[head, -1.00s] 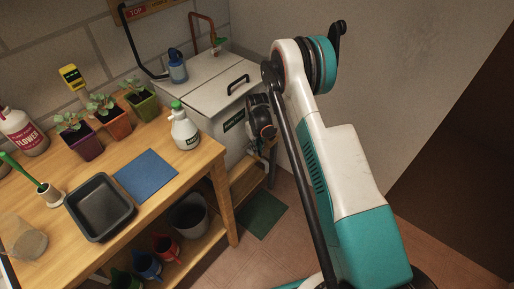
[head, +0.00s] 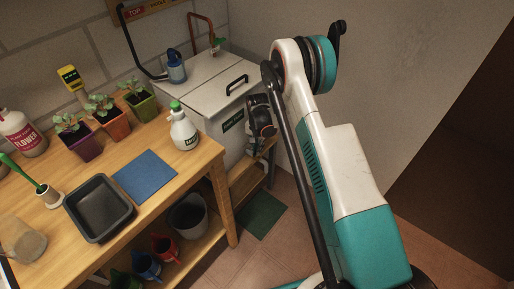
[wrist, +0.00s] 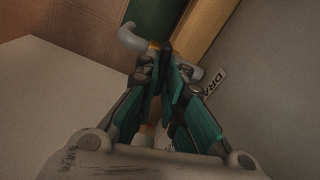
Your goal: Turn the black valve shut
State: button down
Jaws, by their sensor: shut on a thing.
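In the wrist view, my gripper (wrist: 166,75) has its teal fingers closed together at a tap on the side of the pale grey tank (wrist: 262,60). A small dark part, likely the black valve handle (wrist: 166,52), shows between the fingertips; the fingers hide most of it, so its angle cannot be told. A grey curved spout (wrist: 130,38) and a bit of brass show beside the fingertips. In the head view, my gripper (head: 256,146) is low at the tank's right front, and my wrist hides the valve.
The tank (head: 208,85) has a lid with a black handle. A label starting "DRA" (wrist: 214,82) is by the tap. A green mat (head: 262,216) lies on the floor.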

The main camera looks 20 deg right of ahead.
jog(key=shift+m, duration=1.3)
jog(key=c, duration=1.7)
grip_release()
jog(key=shift+r, duration=0.1)
notch_tip(320, 180, up, 12)
